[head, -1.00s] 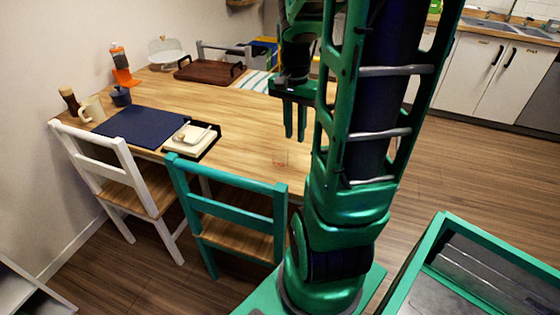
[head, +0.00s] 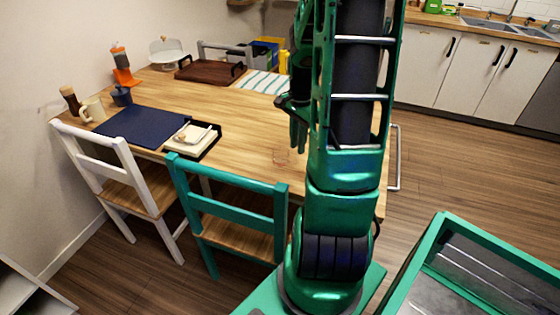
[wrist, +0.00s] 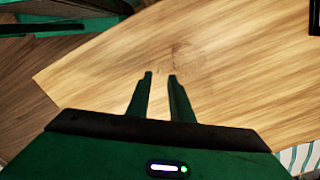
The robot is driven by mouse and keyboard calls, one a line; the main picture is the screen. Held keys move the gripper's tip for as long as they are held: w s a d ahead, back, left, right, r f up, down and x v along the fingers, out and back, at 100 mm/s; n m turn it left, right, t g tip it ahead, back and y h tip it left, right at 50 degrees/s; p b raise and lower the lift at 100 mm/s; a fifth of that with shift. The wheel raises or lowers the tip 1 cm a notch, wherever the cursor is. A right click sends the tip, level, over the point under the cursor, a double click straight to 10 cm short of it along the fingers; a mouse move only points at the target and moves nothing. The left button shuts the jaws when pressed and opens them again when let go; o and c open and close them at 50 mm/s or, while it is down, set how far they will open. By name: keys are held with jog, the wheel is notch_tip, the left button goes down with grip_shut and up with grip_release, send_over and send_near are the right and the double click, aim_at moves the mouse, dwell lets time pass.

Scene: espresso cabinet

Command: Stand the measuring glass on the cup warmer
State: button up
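A small clear glass (head: 281,156), likely the measuring glass, stands near the front edge of the wooden table, just left of my arm in the head view. In the wrist view its faint outline (wrist: 187,55) shows on the wood beyond the fingertips. My gripper (wrist: 160,74) is open and empty, its two dark green fingers a little apart. In the head view my gripper (head: 298,134) hangs behind and above the glass, partly hidden by my arm. I cannot make out the cup warmer for sure.
A teal chair (head: 228,190) and a white chair (head: 105,160) stand at the front edge. Wood around the glass is clear.

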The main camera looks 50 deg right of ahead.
notch_tip(320, 180, down, 4)
jog(key=shift+f, duration=0.2)
grip_shut()
jog(key=shift+r, duration=0.1)
jog(key=shift+r, duration=0.5)
jog(key=s+a+r, duration=0.2)
jog(key=a+r, duration=0.8)
jog(key=a, duration=0.1)
jog(key=shift+a, duration=0.2)
